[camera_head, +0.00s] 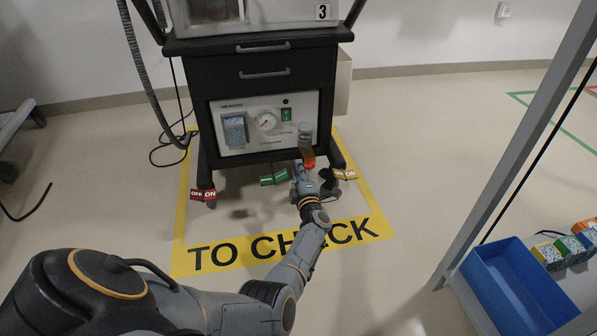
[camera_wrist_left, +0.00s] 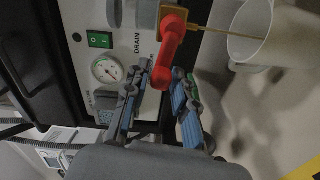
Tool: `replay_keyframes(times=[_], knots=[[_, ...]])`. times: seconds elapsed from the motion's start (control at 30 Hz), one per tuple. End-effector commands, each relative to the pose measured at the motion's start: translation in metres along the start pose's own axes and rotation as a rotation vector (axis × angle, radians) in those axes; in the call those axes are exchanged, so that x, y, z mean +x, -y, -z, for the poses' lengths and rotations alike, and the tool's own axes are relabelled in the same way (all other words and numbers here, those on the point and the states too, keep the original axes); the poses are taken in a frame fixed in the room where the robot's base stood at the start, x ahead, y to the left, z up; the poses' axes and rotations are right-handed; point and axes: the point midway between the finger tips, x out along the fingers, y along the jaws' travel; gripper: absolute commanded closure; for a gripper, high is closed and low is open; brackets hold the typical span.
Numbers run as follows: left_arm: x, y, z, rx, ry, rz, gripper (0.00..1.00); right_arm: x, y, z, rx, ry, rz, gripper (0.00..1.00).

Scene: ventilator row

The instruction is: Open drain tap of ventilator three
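Ventilator three (camera_head: 270,75) stands on its black cart, with the number 3 on its upper unit. The red drain tap (camera_head: 309,163) is low at the right of the cart's front panel. In the left wrist view the red tap lever (camera_wrist_left: 166,55) points toward my gripper, near the word DRAIN. My left gripper (camera_head: 303,168) is just below the tap in the head view. In the left wrist view the left gripper (camera_wrist_left: 160,75) has its fingers apart, one on each side of the lever's end. I cannot tell whether they touch it. My right gripper is not in view.
The panel carries a gauge (camera_head: 267,120) and a green switch (camera_head: 286,114). Red (camera_head: 203,195), green (camera_head: 273,177) and yellow (camera_head: 344,174) tags sit low by the cart. A white round container (camera_wrist_left: 250,45) shows beside the tap. A blue bin (camera_head: 468,272) stands right.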

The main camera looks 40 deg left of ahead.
Motion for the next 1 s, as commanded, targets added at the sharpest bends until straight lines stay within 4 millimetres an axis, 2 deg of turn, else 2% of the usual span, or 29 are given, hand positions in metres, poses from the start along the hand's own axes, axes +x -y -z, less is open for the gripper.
replay_keyframes(times=[0.47,0.7,1.0], knots=[[0.0,-0.006,0.001,0.051,-0.001,-0.001,0.58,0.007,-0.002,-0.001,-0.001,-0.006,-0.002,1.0],[0.001,-0.024,-0.002,0.336,-0.001,-0.002,0.58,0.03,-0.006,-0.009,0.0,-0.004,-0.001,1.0],[0.001,-0.039,-0.014,0.761,-0.001,-0.003,0.58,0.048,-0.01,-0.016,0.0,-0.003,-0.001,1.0]])
